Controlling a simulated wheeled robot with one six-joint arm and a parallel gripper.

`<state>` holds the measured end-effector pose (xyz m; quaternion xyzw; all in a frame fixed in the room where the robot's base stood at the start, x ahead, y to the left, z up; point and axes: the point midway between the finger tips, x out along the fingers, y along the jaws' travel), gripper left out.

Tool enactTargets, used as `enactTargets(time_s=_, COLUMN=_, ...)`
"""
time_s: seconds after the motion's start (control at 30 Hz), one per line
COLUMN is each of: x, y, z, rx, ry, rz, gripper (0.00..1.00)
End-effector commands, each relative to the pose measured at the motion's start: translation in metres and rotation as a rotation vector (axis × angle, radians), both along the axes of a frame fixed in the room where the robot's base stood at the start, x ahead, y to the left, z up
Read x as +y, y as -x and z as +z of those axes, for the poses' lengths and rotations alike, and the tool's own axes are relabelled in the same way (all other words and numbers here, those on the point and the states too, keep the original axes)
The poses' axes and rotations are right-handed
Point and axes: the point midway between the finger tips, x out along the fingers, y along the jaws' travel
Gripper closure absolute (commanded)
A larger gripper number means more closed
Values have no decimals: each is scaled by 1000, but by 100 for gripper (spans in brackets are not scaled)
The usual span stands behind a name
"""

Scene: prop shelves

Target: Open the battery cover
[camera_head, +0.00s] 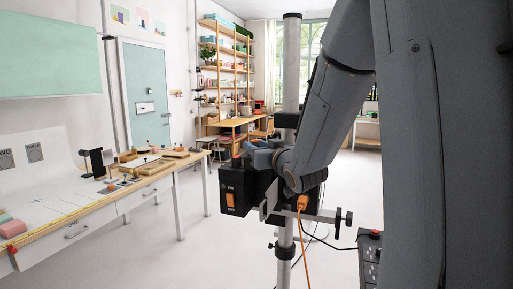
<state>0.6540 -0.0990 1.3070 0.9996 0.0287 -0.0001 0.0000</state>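A black box (238,183) with small white markings and an orange tab (230,200) on its front is clamped to a grey upright pole (291,80) at the middle of the view. An orange plug and cable (302,203) join its right side. I cannot tell which part is the battery cover, or whether it is open or shut. My grey arm comes down from the upper right. My gripper (262,157) is at the top of the box, behind its front edge. Its fingertips are too small and hidden to tell whether they are open, shut or touching the box.
A long workbench (95,212) with wooden pieces and small tools runs along the left. A dark socket box (370,258) with cables stands at the lower right. Wooden shelves (228,68) and a desk stand at the back. The floor (215,255) between bench and pole is clear.

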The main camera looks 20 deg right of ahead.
Motion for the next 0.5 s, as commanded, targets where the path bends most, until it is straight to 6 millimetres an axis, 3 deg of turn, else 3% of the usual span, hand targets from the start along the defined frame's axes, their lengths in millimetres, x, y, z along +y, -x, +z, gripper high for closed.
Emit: enactTargets(time_s=0.5, x=-4, y=62, z=0, rx=-2, ry=0, rz=-2, gripper=66)
